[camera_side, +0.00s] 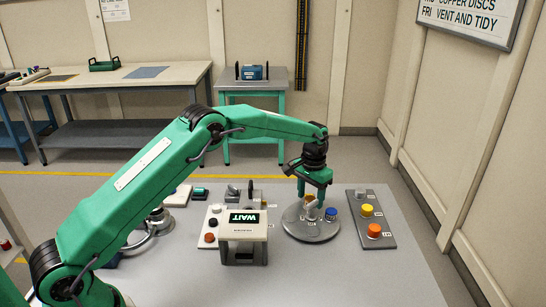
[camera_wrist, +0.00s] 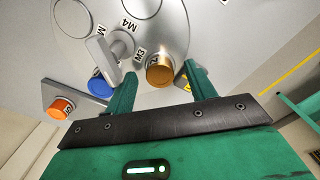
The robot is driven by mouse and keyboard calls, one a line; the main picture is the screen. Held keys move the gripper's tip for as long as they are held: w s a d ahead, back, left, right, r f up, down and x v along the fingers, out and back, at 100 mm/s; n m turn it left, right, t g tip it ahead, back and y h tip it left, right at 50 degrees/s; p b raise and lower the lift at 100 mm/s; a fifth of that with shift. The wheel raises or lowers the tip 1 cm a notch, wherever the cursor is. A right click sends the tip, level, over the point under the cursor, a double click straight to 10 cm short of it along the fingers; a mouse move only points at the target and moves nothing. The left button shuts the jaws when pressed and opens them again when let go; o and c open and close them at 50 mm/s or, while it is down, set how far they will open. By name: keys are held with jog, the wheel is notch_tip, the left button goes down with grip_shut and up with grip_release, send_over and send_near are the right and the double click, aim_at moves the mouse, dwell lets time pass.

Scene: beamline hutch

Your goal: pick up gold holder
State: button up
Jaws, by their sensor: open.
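The gold holder (camera_wrist: 160,74) is a short gold cylinder on the grey round disc (camera_wrist: 165,20), beside the M3 label. In the wrist view it lies between the two green fingers of my open gripper (camera_wrist: 159,68), nearer the left finger, with visible gaps. In the side view my gripper (camera_side: 313,194) points down over the disc (camera_side: 298,231), and a small tan-gold part of the holder (camera_side: 309,198) shows at the fingers. I cannot tell how far down the fingers reach around it.
A blue holder (camera_side: 331,213) sits close by on the disc's right. A grey rack (camera_side: 385,240) with silver, yellow and orange holders stands further right. A box with a WAIT display (camera_side: 245,217) stands left of the disc. The front right table is clear.

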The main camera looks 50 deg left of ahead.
aim_at(310, 198)
jog(key=c, duration=1.1)
jog(key=shift+o, duration=0.2)
jog(key=shift+r, duration=0.2)
notch_tip(310, 198, up, 10)
jog(key=shift+f, duration=0.15)
